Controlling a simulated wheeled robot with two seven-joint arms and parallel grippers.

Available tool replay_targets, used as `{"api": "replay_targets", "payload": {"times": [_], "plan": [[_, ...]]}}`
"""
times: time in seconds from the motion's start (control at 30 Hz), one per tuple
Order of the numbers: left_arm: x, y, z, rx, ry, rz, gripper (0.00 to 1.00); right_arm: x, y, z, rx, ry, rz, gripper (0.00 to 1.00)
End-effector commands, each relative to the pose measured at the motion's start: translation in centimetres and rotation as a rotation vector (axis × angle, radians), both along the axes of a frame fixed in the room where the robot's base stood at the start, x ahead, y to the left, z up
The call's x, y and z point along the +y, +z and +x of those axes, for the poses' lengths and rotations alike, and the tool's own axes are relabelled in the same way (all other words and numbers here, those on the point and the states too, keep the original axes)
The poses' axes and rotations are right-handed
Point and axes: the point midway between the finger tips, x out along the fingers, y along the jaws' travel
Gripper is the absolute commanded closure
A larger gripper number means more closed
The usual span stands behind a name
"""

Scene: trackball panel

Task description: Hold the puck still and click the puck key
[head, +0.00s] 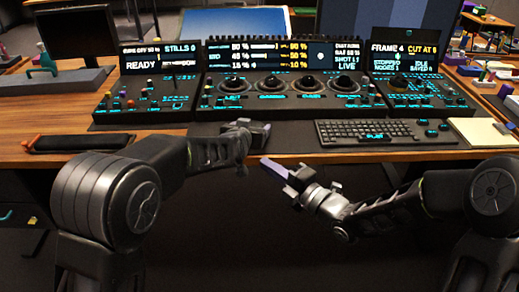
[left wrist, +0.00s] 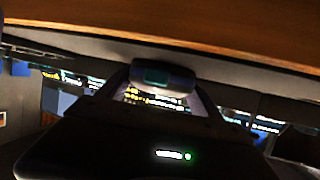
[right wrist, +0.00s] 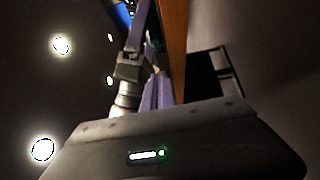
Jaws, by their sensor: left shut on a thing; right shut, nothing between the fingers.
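The puck (left wrist: 163,77) is a small dark rounded block with a teal band, seen in the left wrist view. My left gripper (left wrist: 158,90) is shut on it, with a finger at each side. In the head view my left gripper (head: 260,130) is at the desk's front edge, below the central panel; the puck is hard to make out there. I cannot tell the puck key apart. My right gripper (head: 271,167) is shut and empty, just below and right of the left one, in front of the desk edge. Its fingers (right wrist: 157,92) also show in the right wrist view.
The central trackball panel (head: 300,112) with several dark balls stands behind the grippers. A keyboard (head: 370,133) lies to the right, with a notepad (head: 483,132) beyond it. A dark flat tray (head: 82,142) lies at the left front. Open space lies before the desk.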

Motion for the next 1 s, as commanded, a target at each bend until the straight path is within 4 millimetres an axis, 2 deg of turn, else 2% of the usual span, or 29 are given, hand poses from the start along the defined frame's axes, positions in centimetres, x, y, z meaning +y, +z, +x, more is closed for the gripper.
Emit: {"api": "replay_targets", "payload": {"times": [0.2,0.4,0.57,0.87,1.0], "plan": [[0.0,0.1,0.0,-0.001,0.0,0.0,0.63,2.9,0.0,3.4,0.0,0.0,0.001,1.0],[0.0,0.1,0.0,-0.001,0.0,0.0,0.63,2.5,0.0,6.1,0.001,-0.001,0.001,1.0],[0.0,0.1,0.0,-0.001,0.0,0.0,0.63,2.4,0.0,6.9,0.0,0.0,0.0,1.0],[0.0,0.1,0.0,-0.001,0.0,0.0,0.63,2.4,0.0,7.0,0.001,0.0,0.001,1.0],[0.0,0.1,0.0,-0.001,0.0,0.0,0.63,2.3,0.0,8.2,0.001,-0.001,0.001,1.0]]}}
